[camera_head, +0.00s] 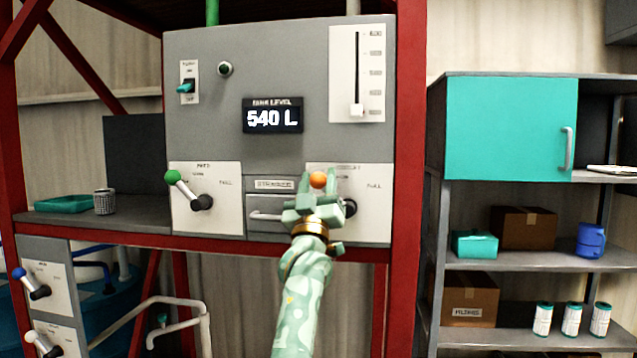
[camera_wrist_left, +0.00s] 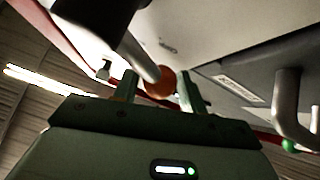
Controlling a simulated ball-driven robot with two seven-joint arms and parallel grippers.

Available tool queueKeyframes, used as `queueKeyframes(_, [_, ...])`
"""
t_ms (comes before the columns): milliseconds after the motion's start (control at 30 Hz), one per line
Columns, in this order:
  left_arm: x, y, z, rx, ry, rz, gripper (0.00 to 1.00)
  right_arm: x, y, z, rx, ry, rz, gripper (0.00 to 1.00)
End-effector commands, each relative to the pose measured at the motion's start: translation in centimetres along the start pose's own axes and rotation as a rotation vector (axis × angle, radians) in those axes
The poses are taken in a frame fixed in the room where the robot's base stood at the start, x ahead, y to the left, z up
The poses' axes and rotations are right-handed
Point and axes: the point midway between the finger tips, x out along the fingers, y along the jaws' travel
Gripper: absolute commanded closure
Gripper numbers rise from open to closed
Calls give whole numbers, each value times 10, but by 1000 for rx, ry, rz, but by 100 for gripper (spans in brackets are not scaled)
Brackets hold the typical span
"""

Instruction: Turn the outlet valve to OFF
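The outlet valve's white panel (camera_head: 376,203) is at the lower right of the grey control cabinet. Its dark hub (camera_head: 350,207) shows just right of my left gripper. Its orange ball knob (camera_head: 318,180) is up and left of the hub, and my gripper hides most of the lever and the panel's left part. My left gripper (camera_head: 318,184) has its fingers on either side of the knob. In the left wrist view the orange knob (camera_wrist_left: 161,80) lies between the parted fingers (camera_wrist_left: 160,92), nearer the right one, with a gap at the left. My right gripper is not in view.
A similar valve with a green knob (camera_head: 172,177) is at the left of the cabinet. A drawer handle (camera_head: 264,216) sits between the valves. The display (camera_head: 272,116) reads 540 L. Red frame posts (camera_head: 409,150) flank the cabinet. A shelf unit (camera_head: 510,266) stands at right.

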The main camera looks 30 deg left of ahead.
Motion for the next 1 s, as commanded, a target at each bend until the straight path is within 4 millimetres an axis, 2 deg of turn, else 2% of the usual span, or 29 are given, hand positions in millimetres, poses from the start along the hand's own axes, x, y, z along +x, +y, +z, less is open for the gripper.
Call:
queueKeyframes(167, [-2, 0, 0, 1, 0, 0, 58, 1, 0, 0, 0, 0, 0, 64])
queueKeyframes(267, [-11, 0, 1, 1, 0, 0, 58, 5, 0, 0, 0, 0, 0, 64])
queueKeyframes(367, [-31, -1, 3, 2, 0, 0, 58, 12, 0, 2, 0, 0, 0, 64])
queueKeyframes(700, [-123, -1, 4, 0, -3, 0, 58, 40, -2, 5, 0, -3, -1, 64])
queueKeyframes(833, [-147, 0, 3, 0, -2, 0, 58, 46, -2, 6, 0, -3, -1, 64])
queueKeyframes(1000, [-162, 0, 1, 0, -1, 0, 58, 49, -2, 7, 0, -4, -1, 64])
